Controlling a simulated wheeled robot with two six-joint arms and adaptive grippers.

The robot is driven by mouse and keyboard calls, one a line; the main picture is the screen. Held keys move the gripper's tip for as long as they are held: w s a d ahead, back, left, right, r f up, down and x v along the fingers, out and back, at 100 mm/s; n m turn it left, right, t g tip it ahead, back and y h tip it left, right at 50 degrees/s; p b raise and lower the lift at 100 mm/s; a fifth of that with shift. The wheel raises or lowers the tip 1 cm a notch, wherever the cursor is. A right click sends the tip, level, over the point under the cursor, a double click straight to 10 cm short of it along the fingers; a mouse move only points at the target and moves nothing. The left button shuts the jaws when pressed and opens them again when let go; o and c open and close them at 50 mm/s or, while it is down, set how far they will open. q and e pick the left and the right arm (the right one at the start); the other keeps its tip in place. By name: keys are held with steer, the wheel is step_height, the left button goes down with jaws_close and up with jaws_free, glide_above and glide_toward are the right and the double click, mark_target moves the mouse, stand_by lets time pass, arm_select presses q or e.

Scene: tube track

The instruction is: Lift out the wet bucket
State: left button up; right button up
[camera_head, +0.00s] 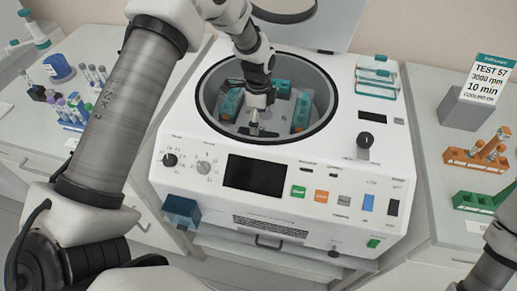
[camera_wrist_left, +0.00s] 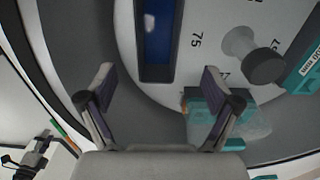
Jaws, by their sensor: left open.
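The white centrifuge (camera_head: 275,190) stands with its lid raised and its round bowl open. Teal buckets sit around the rotor inside, one on the left (camera_head: 229,104) and one on the right (camera_head: 301,112). My left gripper (camera_head: 259,130) reaches down into the front of the bowl. In the left wrist view its fingers (camera_wrist_left: 160,100) are open with nothing held between them. A teal bucket (camera_wrist_left: 203,108) lies partly behind the right finger. A pale, translucent wet-looking patch (camera_wrist_left: 255,122) shows beside it. My right gripper is out of view.
The rotor knob (camera_wrist_left: 265,66) stands near the right finger. The bowl rim surrounds my left gripper. A translucent blue box (camera_head: 182,212) is at the centrifuge's front left. Tube racks (camera_head: 75,112) stand left; orange (camera_head: 475,158) and green (camera_head: 480,203) racks stand right.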

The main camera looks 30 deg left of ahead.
mark_target(243, 130)
arm_select(q)
steer(key=f+p, duration=0.1)
steer(key=f, duration=0.1)
steer(key=f+p, duration=0.1)
steer(key=f, duration=0.1)
steer(key=f+p, duration=0.1)
steer(key=f, duration=0.2)
steer(key=shift+s, duration=0.25)
steer(key=shift+w+f, duration=0.15)
steer(key=shift+f, duration=0.3)
steer(key=shift+r, duration=0.15)
steer(key=c, duration=1.2)
